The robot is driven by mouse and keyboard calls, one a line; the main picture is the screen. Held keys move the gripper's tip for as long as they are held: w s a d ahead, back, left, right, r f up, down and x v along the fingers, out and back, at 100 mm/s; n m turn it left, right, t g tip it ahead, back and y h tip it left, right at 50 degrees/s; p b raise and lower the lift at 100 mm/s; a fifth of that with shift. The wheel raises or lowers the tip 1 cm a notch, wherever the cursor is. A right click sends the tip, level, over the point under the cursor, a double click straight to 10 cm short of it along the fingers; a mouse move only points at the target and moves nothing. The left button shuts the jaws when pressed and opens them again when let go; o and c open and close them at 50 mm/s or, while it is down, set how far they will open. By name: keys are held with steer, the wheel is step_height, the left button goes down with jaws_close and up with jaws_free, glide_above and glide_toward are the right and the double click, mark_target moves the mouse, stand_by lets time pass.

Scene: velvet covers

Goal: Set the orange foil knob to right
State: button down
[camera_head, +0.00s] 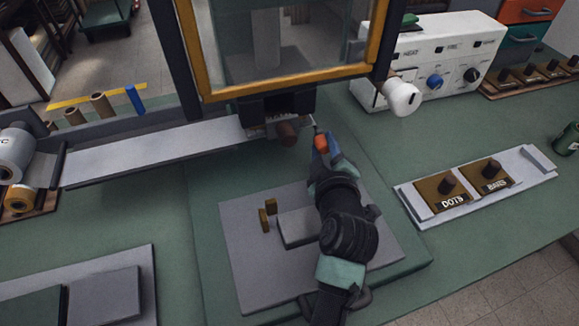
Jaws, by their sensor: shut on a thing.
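My gripper (326,147) reaches forward over the green base of the press, its tip just below and right of the press head. A small orange piece (320,142) shows at the fingertips, beside a blue part, and the jaws are shut on it. I cannot tell from this view whether the piece is the orange foil knob or which way it is turned. The white control box (375,94) at the back right bears small labels, a blue knob (434,82) and a black knob (471,75). Part of its front is hidden behind a white ball handle (402,97).
The yellow-framed guard (290,87) stands above. A grey plate (240,250) lies below my arm. A tray (415,208) with DOTS and BARS blocks is at right. Rolls (15,150) stand at left.

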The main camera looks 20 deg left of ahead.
steer(key=w+d+b, duration=0.1)
steer(key=d, duration=0.1)
steer(key=w+d+b, duration=0.3)
steer(key=d, duration=0.1)
steer(key=shift+w+d+f, duration=0.15)
steer(key=shift+w+d, duration=0.1)
steer(key=shift+d, duration=0.15)
steer(key=shift+w+d+r+b, duration=0.15)
steer(key=shift+d+r+b, duration=0.05)
steer(key=shift+d+b, duration=0.1)
steer(key=shift+d, duration=0.1)
steer(key=c, duration=0.6)
jaws_free()
steer(key=shift+w, duration=0.15)
steer(key=shift+o, duration=0.2)
steer(key=v, duration=1.3)
steer(key=shift+f, duration=0.15)
